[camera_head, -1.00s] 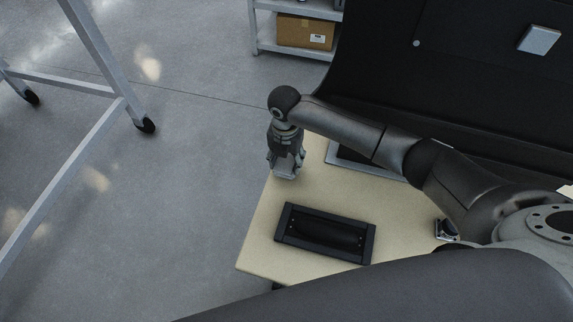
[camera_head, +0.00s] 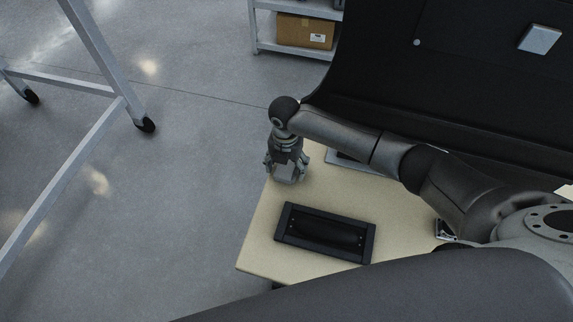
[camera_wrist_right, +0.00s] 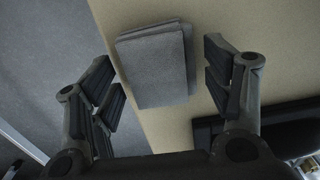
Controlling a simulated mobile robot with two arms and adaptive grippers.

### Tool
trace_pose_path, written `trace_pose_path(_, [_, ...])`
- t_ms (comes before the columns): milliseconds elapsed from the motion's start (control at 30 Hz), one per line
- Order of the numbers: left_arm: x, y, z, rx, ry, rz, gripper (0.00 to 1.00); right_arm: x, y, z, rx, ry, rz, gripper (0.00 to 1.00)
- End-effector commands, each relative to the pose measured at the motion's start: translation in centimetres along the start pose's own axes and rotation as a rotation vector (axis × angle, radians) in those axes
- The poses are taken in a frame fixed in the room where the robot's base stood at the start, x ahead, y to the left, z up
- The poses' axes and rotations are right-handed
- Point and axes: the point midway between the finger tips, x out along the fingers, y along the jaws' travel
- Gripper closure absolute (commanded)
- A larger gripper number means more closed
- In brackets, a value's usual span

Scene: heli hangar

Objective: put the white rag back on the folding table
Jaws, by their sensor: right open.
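The folded rag (camera_wrist_right: 155,65) looks grey in the right wrist view and lies flat on the tan tabletop close to its edge. In the head view only a little of the rag (camera_head: 286,173) shows under my right gripper. The folding table (camera_head: 268,238) has a pale tan top. My right gripper (camera_head: 286,178) points down over the table's far left corner. Its fingers are apart, one to each side of the rag in the wrist view, with gaps between them and the cloth. My left gripper is not in view.
A black tray-like case (camera_head: 325,233) lies on the table nearer to me. A flat grey-framed item (camera_head: 350,161) is partly hidden behind my arm. A large dark panel (camera_head: 460,75) rises behind. Metal shelving holds a cardboard box (camera_head: 305,32). A wheeled frame (camera_head: 100,80) stands left.

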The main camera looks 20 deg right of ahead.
Motion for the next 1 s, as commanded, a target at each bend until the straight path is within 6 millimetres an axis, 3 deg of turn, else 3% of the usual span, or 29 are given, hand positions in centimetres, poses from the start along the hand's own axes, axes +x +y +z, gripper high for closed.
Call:
trace_pose_path(267, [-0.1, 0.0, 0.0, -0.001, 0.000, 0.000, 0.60, -1.8, 0.1, 0.1, 0.000, -0.002, 0.003, 0.27])
trace_pose_path(700, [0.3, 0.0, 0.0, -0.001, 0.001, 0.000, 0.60, -10.6, 0.1, 0.1, 0.000, -0.001, 0.003, 0.27])
trace_pose_path(1000, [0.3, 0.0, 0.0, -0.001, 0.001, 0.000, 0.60, -12.4, 0.0, 0.0, 0.001, 0.001, -0.001, 0.27])
